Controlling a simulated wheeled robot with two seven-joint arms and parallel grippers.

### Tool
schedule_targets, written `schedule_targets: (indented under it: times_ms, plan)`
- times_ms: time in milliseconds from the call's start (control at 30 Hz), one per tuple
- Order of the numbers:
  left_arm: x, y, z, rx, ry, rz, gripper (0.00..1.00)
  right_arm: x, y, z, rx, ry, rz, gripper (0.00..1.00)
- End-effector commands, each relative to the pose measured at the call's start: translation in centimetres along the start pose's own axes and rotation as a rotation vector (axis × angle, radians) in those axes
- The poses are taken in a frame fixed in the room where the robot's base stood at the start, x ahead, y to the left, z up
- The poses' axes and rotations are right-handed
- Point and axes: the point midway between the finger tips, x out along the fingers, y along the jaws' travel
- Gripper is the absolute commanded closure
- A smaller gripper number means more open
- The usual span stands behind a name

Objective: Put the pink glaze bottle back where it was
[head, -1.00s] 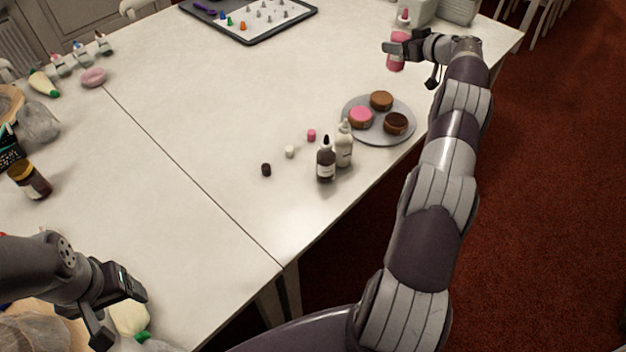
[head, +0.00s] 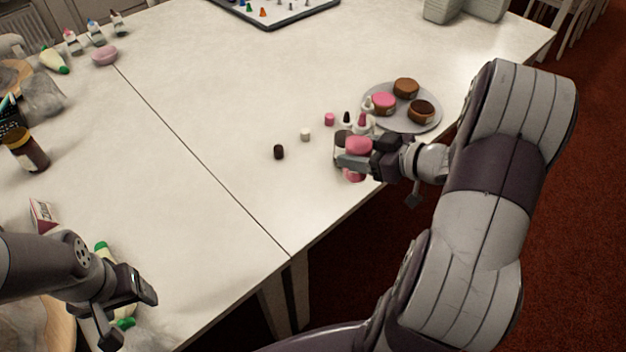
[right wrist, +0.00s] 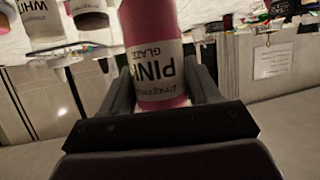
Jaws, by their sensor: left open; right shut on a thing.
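The pink glaze bottle (head: 354,175) is in my right gripper (head: 354,150), at the table's right edge in the head view, beside the dark bottle (head: 347,118) and the white bottle (head: 367,103). In the right wrist view the pink bottle (right wrist: 153,40) is between the fingers. I cannot tell whether the pink bottle touches the table. My left gripper (head: 128,312) is open at the lower left, over a green-capped bag (head: 125,322).
A grey plate (head: 392,123) with three small cakes stands just behind the bottles. Small pink (head: 329,119), white (head: 305,134) and dark (head: 279,152) pieces lie left of them. A brown jar (head: 26,150) stands at the left. The table's middle is clear.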

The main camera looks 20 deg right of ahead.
Motion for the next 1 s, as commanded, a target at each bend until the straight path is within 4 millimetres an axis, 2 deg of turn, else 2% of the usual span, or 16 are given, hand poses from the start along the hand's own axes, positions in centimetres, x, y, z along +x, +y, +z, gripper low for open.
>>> schedule_targets:
  times_ms: [300,400,600,800,1000]
  plan:
    - [2.0,0.0,0.3,0.0,-0.001,0.0,0.28,8.9,-0.5,1.6,-0.001,-0.002,-0.01,0.51]
    - [2.4,0.0,0.3,0.0,-0.001,0.0,0.28,11.0,-0.5,1.8,0.0,-0.002,-0.008,0.51]
    - [2.7,0.0,0.3,0.0,0.0,0.0,0.28,12.8,-0.4,2.3,0.002,-0.003,-0.004,0.51]
    - [3.6,0.0,0.5,0.0,-0.001,0.0,0.28,14.2,-0.4,5.5,0.004,-0.003,-0.004,0.51]
    - [3.5,0.0,0.4,0.0,0.0,0.0,0.28,14.2,-0.4,5.5,0.001,-0.001,-0.003,0.51]
